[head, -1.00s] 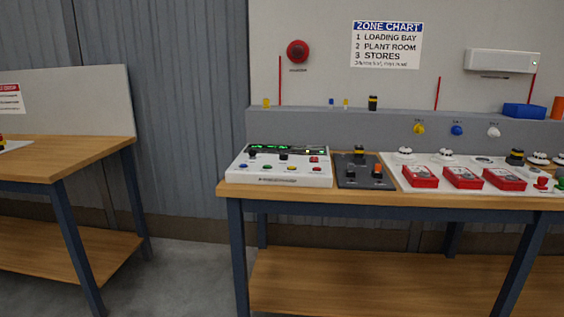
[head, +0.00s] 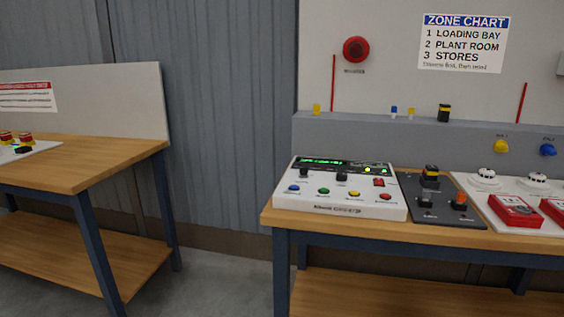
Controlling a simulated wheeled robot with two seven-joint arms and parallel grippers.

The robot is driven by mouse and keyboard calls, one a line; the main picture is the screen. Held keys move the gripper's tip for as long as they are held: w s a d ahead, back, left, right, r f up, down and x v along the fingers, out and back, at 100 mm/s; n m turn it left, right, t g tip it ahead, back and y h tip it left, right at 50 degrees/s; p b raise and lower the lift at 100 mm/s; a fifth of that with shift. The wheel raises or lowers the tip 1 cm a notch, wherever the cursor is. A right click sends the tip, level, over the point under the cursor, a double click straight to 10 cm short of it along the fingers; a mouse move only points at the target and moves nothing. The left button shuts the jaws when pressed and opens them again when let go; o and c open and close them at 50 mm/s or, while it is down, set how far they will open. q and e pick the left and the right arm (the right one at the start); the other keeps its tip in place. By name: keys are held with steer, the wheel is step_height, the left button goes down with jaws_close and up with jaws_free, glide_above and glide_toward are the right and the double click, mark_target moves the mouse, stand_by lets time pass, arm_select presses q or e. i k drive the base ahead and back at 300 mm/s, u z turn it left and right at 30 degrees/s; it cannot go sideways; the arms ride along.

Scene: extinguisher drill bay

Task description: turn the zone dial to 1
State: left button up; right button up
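A white control panel (head: 340,190) sits at the left end of the right-hand workbench. It has a dark strip with green lit text, two black knobs and a row of blue, green, yellow and red buttons. One black knob (head: 304,172) is at the left and the other (head: 342,177) near the middle. I cannot tell which is the zone dial, and their labels and pointer settings are too small to read. The zone chart (head: 464,43) on the wall lists 1 Loading Bay, 2 Plant Room, 3 Stores. Neither gripper is in view.
A dark plate (head: 438,203) with black and orange parts lies right of the panel, then a white board with red boxes (head: 515,212). Another wooden bench (head: 75,160) stands at the left. Grey floor (head: 222,285) shows between the benches.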

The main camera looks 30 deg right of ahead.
mark_target(341, 177)
steer(key=z, duration=0.15)
steer(key=i, duration=1.05)
steer(key=z, duration=0.55)
